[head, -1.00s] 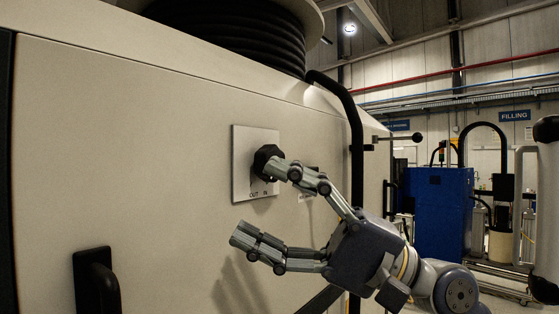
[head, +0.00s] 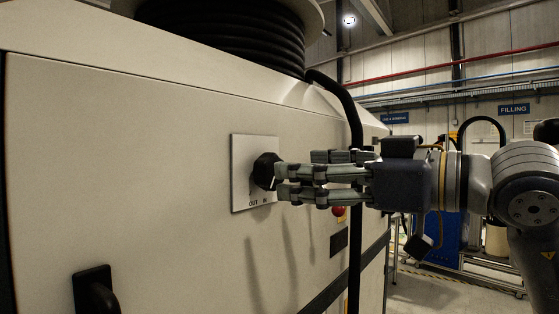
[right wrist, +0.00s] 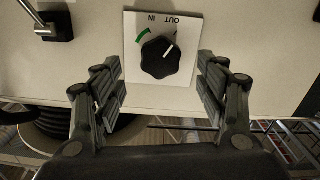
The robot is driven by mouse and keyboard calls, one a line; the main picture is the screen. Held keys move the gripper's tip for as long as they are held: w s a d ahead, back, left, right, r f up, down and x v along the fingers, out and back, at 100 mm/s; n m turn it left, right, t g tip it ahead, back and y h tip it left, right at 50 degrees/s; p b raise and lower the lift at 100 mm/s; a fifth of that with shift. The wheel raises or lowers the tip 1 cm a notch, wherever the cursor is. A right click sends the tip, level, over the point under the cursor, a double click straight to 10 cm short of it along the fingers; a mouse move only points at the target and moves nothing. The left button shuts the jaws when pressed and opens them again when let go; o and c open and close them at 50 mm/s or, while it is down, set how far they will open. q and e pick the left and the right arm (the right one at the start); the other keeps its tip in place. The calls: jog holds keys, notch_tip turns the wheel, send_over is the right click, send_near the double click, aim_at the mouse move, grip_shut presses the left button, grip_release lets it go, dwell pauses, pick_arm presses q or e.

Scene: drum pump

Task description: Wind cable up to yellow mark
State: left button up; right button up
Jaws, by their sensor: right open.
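A black knob (head: 265,171) sits on a pale square plate (head: 241,187) marked OUT and IN on the cabinet side. In the right wrist view the knob (right wrist: 160,58) has a white pointer on the OUT side, with a green arc by IN. My right gripper (head: 281,181) is open at the knob. In the right wrist view its fingers (right wrist: 161,82) stand to either side, with gaps to the knob. Black cable (head: 225,38) lies coiled on the drum on top, and a black length runs down the cabinet's right side. I see no yellow mark. My left gripper is out of view.
A red button (head: 338,211) is on the cabinet, below my right fingers. A black handle (head: 95,290) sticks out at lower left. A blue unit (head: 440,232) stands behind my right arm. The cabinet face left of the plate is clear.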

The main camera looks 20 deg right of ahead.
aim_at(269, 172)
jog(key=p+x, duration=0.1)
jog(key=x, duration=0.4)
jog(key=shift+w+a+p, duration=0.15)
jog(key=shift+p, duration=0.2)
jog(key=c, duration=1)
